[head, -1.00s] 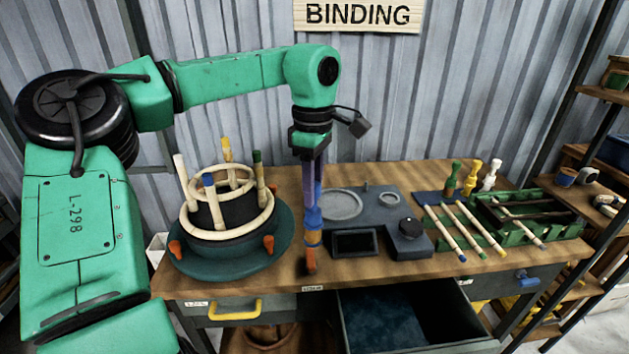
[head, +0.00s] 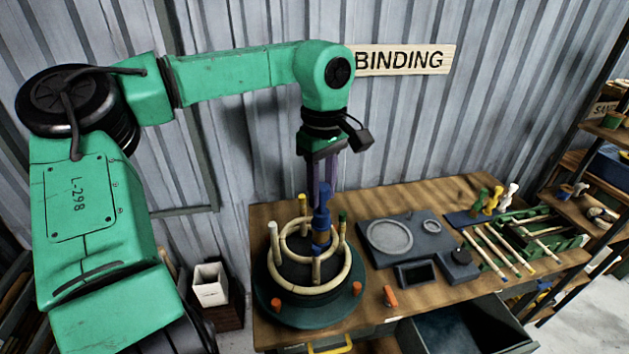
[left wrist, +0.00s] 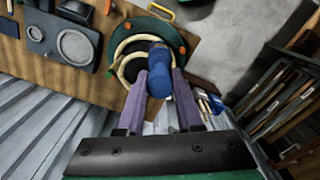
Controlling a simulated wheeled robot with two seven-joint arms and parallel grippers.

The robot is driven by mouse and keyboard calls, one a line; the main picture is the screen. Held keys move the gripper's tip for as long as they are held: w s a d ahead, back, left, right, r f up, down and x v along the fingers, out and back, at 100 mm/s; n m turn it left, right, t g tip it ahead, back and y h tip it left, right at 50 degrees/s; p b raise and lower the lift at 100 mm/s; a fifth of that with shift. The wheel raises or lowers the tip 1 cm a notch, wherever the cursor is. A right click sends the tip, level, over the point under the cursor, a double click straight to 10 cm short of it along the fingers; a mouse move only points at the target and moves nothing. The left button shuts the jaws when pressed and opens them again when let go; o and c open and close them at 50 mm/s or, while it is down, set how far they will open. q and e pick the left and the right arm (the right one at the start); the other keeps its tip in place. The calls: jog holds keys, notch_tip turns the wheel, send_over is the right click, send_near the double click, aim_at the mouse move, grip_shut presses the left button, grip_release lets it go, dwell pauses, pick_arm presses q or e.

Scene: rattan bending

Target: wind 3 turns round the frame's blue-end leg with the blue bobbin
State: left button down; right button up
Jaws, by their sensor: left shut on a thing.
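My left gripper (head: 321,190) points down and is shut on the blue bobbin (head: 321,222), which hangs upright over the front of the frame. In the left wrist view, the bobbin (left wrist: 159,80) sits between the purple fingers. The frame (head: 328,285) has pale rings and upright legs around a dark core, on a dark green round base (head: 270,312). White-, yellow- and green-tipped legs show. A front leg (head: 316,270) shows below the bobbin; its top is hidden, so its end colour and any contact cannot be told. No wound turns are discernible. My right gripper is out of view.
An orange block (head: 390,297) stands near the table's front edge. A grey tray (head: 376,232), loose sticks (head: 490,255) and green, yellow and white bobbins (head: 495,200) are to the right. A drawer (head: 460,325) is open below. Orange pegs (head: 357,288) stand on the base.

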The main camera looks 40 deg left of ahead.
aim_at(319, 222)
pick_arm(q)
jog(key=f, duration=0.1)
jog(key=w+d+f, duration=0.1)
jog(key=shift+d+f, duration=0.1)
jog(key=shift+f, duration=0.25)
jog(key=f+b, duration=0.1)
jog(key=f, duration=0.1)
jog(key=a+f+b, duration=0.1)
jog(key=f, duration=0.1)
jog(key=s+f+b, duration=0.1)
jog(key=b, duration=0.1)
jog(key=shift+s+a+f, duration=0.1)
jog(key=shift+a+f, duration=0.2)
jog(key=shift+f, duration=0.1)
jog(key=f+b, duration=0.1)
jog(key=f, duration=0.1)
jog(key=f+b, duration=0.1)
jog(key=b, duration=0.1)
jog(key=f+b, duration=0.1)
jog(key=f, duration=0.1)
jog(key=shift+w+d+f+b, duration=0.2)
jog(key=shift+d+f+b, duration=0.1)
jog(key=shift+a+f, duration=0.1)
jog(key=shift+f, duration=0.25)
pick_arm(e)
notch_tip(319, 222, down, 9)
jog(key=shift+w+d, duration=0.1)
